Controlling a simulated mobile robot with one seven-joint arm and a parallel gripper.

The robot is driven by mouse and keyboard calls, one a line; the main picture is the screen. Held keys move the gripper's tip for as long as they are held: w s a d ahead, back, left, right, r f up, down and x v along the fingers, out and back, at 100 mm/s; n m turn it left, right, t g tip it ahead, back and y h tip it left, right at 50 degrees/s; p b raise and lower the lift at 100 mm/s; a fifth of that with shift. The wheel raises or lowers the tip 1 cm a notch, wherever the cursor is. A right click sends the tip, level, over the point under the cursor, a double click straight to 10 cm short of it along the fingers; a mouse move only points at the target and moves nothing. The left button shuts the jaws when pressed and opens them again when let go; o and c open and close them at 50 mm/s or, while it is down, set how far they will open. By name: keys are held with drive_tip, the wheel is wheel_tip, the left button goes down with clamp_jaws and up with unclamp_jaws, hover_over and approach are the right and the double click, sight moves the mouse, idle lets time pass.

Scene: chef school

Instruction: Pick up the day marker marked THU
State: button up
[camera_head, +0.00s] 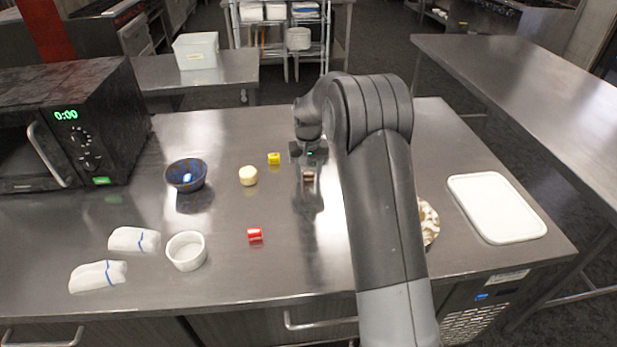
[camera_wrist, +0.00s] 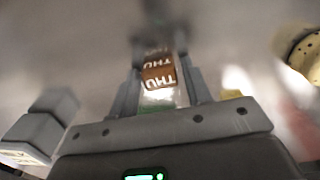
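The day marker marked THU is a small brown block (camera_wrist: 158,74) with white lettering, sharp between my gripper's fingers in the wrist view. My gripper (camera_head: 309,172) is shut on it, pointing down over the middle of the steel counter. In the head view the marker (camera_head: 308,176) shows as a small brown patch at the fingertips. It seems a little above the counter, but the exact height is hard to tell.
A yellow block (camera_head: 274,158), a cream round piece (camera_head: 248,176) and a red block (camera_head: 255,235) lie left of my gripper. A blue bowl (camera_head: 186,175), white ramekin (camera_head: 186,251), folded towels (camera_head: 134,240) and microwave (camera_head: 75,130) are further left. A white board (camera_head: 496,208) lies right.

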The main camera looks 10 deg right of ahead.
drive_tip(key=c, duration=0.7)
drive_tip(key=shift+r, duration=0.1)
